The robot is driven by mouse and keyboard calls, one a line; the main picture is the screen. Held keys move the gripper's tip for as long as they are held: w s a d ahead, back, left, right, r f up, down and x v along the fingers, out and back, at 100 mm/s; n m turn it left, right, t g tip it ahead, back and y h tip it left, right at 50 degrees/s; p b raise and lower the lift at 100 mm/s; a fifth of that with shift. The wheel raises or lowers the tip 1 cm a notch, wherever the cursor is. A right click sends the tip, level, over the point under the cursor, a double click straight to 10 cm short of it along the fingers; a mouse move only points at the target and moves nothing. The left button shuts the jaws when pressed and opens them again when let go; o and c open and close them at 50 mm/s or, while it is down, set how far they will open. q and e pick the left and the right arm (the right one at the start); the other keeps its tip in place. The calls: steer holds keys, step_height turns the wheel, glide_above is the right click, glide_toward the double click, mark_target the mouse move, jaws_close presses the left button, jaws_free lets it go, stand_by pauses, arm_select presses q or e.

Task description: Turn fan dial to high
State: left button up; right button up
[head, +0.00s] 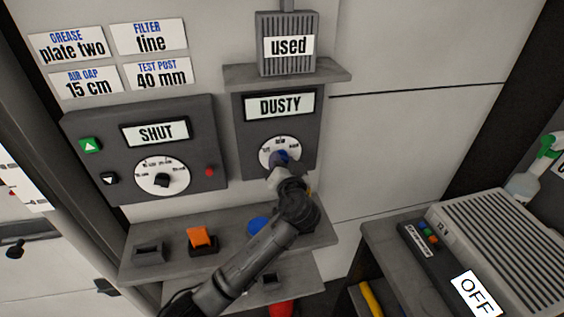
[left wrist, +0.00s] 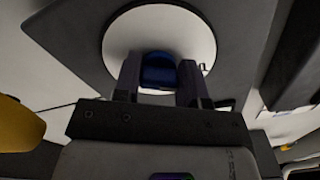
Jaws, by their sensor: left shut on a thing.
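A white round dial (head: 266,150) is on a dark grey panel (head: 247,125) whose sign reads "DUSTY". Its blue knob (head: 281,156) is at the middle of the dial, partly hidden by my gripper. My left gripper (head: 279,165) reaches up from below and is shut on this blue knob. In the left wrist view the two fingers stand on either side of the blue knob (left wrist: 158,70), in front of the white dial face (left wrist: 160,27). The small marks around the dial are too small to read. My right gripper is not in view.
At the left is a box (head: 205,140) with a "SHUT" sign, another dial and buttons. A "used" filter (head: 289,65) stands on the ledge above. A shelf (head: 170,265) below holds an orange item (head: 200,237). A grey unit (head: 510,240) marked "OFF" is at right.

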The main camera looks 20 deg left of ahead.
arm_select(q)
steer(key=shift+r+m+p, duration=0.2)
steer(key=shift+m+p, duration=0.1)
steer(key=shift+p, duration=0.15)
steer(key=m+p, duration=0.4)
steer(key=p, duration=0.1)
steer(key=m+p, duration=1)
steer(key=shift+s+a+r, duration=0.1)
steer(key=shift+r, duration=0.25)
steer(key=m+p, duration=0.4)
steer(key=m, duration=0.1)
steer(key=shift+p, duration=0.4)
steer(key=m+p, duration=0.2)
steer(key=m, duration=0.1)
steer(key=shift+m+p, duration=0.35)
steer(key=shift+m, duration=0.35)
steer(key=shift+f, duration=0.1)
steer(key=o, duration=0.9)
